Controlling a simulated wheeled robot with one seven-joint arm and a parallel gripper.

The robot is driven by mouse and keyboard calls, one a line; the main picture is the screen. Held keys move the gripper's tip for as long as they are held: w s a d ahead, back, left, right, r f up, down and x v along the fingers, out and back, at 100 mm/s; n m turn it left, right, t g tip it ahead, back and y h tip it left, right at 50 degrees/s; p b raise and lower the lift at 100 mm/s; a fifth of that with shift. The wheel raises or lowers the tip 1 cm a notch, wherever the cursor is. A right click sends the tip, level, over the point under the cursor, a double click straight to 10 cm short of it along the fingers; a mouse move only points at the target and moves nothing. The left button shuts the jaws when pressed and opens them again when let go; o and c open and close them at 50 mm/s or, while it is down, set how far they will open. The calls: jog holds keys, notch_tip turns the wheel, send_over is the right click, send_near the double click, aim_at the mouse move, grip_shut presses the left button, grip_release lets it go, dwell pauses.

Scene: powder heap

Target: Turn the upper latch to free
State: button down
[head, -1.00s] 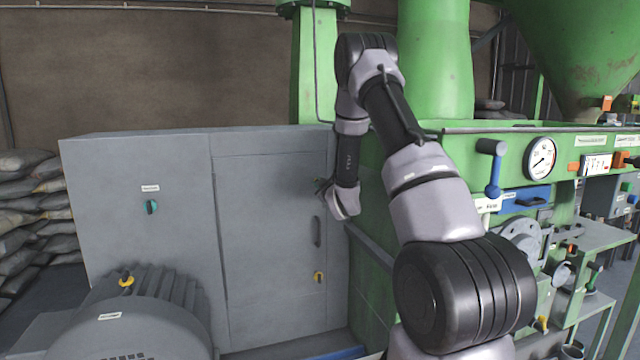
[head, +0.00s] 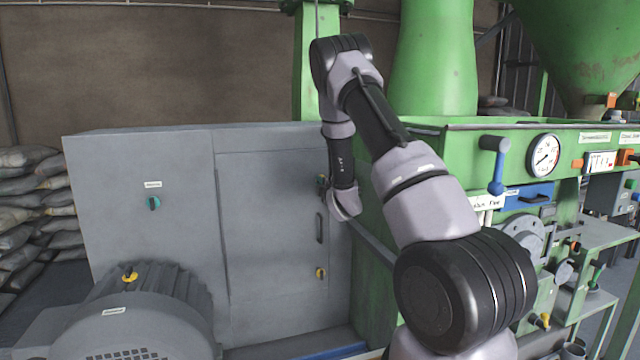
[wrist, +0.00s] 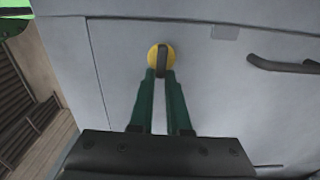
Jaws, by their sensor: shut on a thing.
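The upper latch (wrist: 153,56) shows in the wrist view as a yellow disc with a dark grip bar on the pale grey cabinet door (wrist: 215,95). The bar runs up and down in that view. My gripper (wrist: 160,73) has its two green fingers shut on this bar, one on each side. In the head view my gripper (head: 322,184) is at the upper right of the cabinet door (head: 265,230), and it hides the upper latch. The lower latch (head: 320,273), yellow with a dark bar, is farther down the same door edge.
A dark door handle (head: 319,228) sits between the two latches and also shows in the wrist view (wrist: 285,66). The green machine (head: 385,230) stands close on the right. A ribbed motor (head: 140,310) stands in front of the cabinet at left.

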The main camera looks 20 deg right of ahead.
jog(key=shift+f+n, duration=0.1)
jog(key=shift+n, duration=0.2)
dwell(0.4)
jog(key=c, duration=0.9)
grip_release()
jog(key=s, duration=1)
jog(key=shift+s, duration=0.4)
